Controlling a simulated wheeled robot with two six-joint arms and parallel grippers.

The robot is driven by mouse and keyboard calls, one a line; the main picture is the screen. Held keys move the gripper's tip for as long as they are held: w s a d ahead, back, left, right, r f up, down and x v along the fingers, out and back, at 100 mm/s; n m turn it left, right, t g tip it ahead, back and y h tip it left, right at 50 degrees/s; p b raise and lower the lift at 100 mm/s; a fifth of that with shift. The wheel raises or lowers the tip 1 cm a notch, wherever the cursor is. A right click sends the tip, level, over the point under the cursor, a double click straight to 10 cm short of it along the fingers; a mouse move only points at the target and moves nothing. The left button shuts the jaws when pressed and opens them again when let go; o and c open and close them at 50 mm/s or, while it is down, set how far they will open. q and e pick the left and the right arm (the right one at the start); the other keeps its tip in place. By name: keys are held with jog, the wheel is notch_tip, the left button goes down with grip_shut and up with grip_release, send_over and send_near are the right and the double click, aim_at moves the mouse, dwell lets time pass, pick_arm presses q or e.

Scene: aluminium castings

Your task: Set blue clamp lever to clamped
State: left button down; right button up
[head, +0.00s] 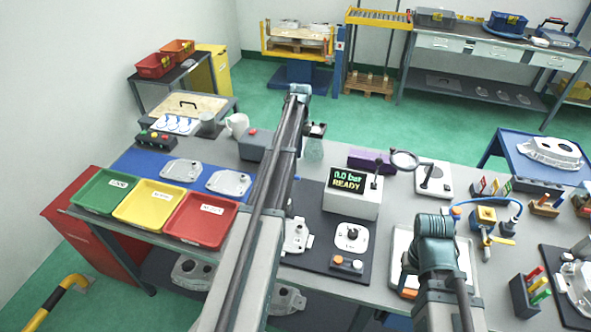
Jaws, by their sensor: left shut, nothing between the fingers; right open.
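I cannot make out a blue clamp lever for certain. A grey-white box (363,209) with a display reading "0.0 bar READY" stands on a dark mat (316,259). On the mat in front of it are a light metal part (296,238) and a white plate with a dark knob (351,236). My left arm reaches across the table and covers part of the mat. My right arm stands at the lower right of the mat, over a pale tray (402,243). Neither gripper's fingers can be made out; the arms hide the areas behind them.
Green (92,204), yellow (129,217) and red (181,232) trays line the left front edge. A white plate with a black lever (432,179), a magnifier (404,160) and a yellow block with a blue hose (484,217) stand right. A fixture (574,291) is far right.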

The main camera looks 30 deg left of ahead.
pick_arm(q)
jog(key=shift+f, duration=0.15)
jog(key=f+b, duration=0.6)
jog(key=s+f+b, duration=0.1)
jog(key=f+b, duration=0.2)
jog(key=b, duration=0.1)
jog(key=shift+d+f, duration=0.15)
jog(key=shift+f, duration=0.25)
jog(key=s+r+p, duration=0.2)
jog(key=r+p, duration=0.1)
jog(key=shift+s+d, duration=0.35)
jog(key=shift+s, duration=0.05)
